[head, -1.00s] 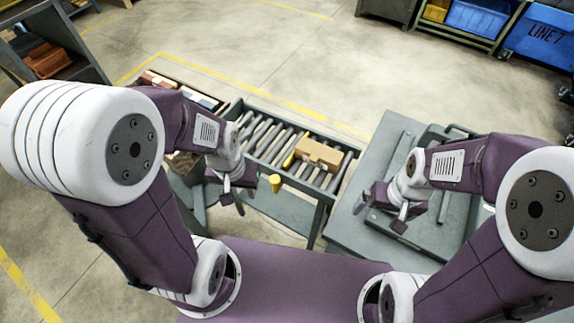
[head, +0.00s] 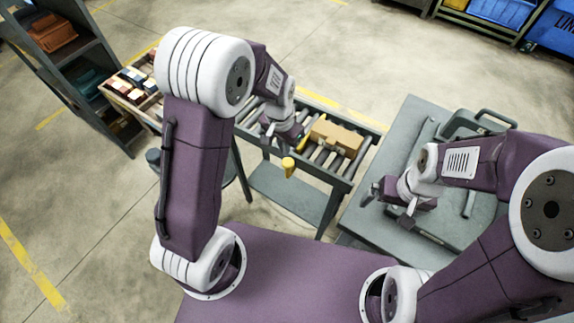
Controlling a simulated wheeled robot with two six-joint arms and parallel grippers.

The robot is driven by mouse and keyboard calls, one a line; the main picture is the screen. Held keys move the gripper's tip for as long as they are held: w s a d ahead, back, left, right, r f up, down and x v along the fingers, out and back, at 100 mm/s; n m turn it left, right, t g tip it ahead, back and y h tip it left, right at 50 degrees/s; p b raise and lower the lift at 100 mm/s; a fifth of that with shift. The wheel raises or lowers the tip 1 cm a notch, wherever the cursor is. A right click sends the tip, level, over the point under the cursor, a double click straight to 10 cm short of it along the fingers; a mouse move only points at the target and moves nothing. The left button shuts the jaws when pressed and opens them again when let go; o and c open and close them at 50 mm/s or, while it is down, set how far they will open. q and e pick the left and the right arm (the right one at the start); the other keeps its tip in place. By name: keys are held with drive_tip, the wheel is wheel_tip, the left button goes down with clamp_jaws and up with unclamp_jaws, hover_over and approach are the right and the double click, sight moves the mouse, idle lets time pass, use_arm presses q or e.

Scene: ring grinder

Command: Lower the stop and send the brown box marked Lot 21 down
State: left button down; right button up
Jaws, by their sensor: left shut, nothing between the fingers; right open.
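The brown box (head: 337,136) lies on the roller conveyor (head: 343,182), toward its right end. Its Lot 21 marking is not readable at this size. The stop shows as a yellow bar (head: 302,136) across the rollers just left of the box, with a yellow knob (head: 289,165) at the conveyor's near side. My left gripper (head: 284,148) is shut and empty, just above the knob and left of the bar; I cannot tell whether it touches either. My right gripper (head: 389,208) is open and empty over the grey table.
The grey table (head: 410,125) stands right of the conveyor, with a grey tray (head: 478,122) on it. A bin of mixed boxes (head: 131,88) adjoins the conveyor's left end. A shelf (head: 62,52) stands at the far left. The floor behind the conveyor is clear.

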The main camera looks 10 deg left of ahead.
sight(287, 163)
use_arm(q)
drive_tip(key=shift+s+d, duration=0.15)
drive_tip(key=shift+s, duration=0.05)
drive_tip(key=shift+w+f, duration=0.1)
drive_tip(key=shift+w, duration=0.05)
drive_tip(key=shift+f, duration=0.1)
drive_tip(key=shift+f+b, duration=0.65)
drive_tip(key=shift+b, duration=0.1)
drive_tip(key=f+b, duration=0.5)
drive_tip(key=shift+w+f, duration=0.25)
use_arm(e)
wheel_tip(287, 163, down, 7)
drive_tip(key=shift+r, duration=0.15)
use_arm(q)
drive_tip(key=shift+r, duration=0.1)
use_arm(e)
drive_tip(key=shift+r, duration=0.1)
